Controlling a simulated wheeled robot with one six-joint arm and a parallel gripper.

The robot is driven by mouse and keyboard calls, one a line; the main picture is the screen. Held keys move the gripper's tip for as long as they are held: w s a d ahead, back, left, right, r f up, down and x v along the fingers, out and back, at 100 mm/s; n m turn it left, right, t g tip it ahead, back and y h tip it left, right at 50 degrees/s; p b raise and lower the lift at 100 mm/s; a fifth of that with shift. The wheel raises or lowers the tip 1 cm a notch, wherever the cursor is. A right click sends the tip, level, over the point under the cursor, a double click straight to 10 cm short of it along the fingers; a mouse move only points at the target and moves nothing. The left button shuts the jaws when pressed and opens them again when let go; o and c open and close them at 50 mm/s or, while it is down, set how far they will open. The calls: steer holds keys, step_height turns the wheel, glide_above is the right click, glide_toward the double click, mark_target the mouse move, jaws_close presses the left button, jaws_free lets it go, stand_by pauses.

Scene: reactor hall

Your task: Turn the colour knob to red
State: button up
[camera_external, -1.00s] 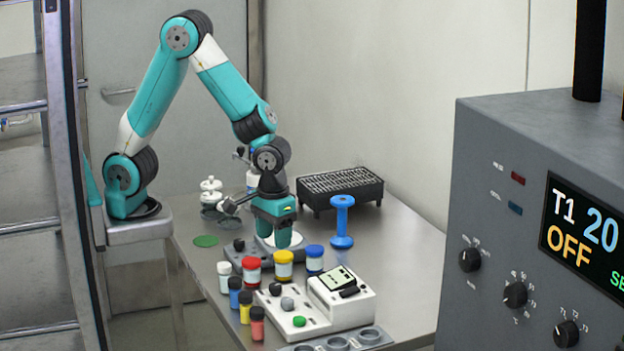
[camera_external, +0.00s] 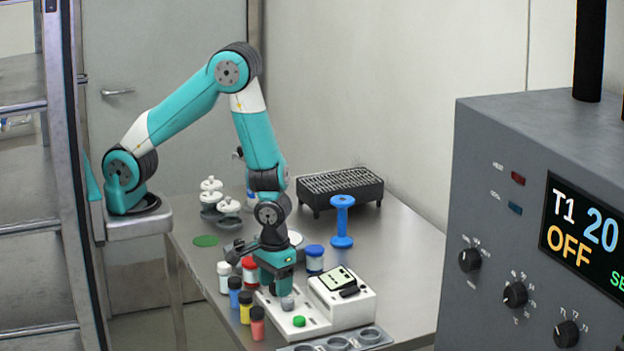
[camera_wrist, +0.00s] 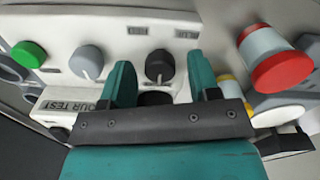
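The white test device (camera_external: 335,313), lettered partly "OUR TEST" in the wrist view, has a black knob (camera_wrist: 160,64), a grey knob (camera_wrist: 87,62) and a green button (camera_wrist: 29,54). I cannot read which knob is for colour. My gripper (camera_wrist: 161,75) points down over the device. Its teal fingers are apart, one on each side of the black knob in the wrist view. I cannot tell whether they touch it. In the external view my gripper (camera_external: 276,288) hides the black knob. The grey knob (camera_external: 287,303) shows just beside the fingers.
A red-lidded jar (camera_wrist: 278,68) is close beside my gripper in the wrist view. Small bottles, such as the yellow one (camera_external: 245,312), stand left of the device. A blue-lidded jar (camera_external: 314,259) and a blue spool (camera_external: 342,222) stand behind it.

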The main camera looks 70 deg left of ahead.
steer(key=c, duration=0.8)
steer(key=shift+c, duration=0.2)
steer(key=shift+m, duration=0.3)
steer(key=m, duration=0.5)
steer(key=shift+b, duration=0.35)
steer(key=m, duration=0.5)
steer(key=shift+m, duration=0.4)
steer(key=m, duration=0.3)
steer(key=shift+m+b, duration=0.3)
steer(key=shift+m, duration=0.1)
steer(key=m, duration=0.3)
steer(key=shift+m, duration=0.3)
steer(key=m, duration=0.6)
steer(key=shift+m, duration=0.3)
steer(key=shift+b, duration=0.3)
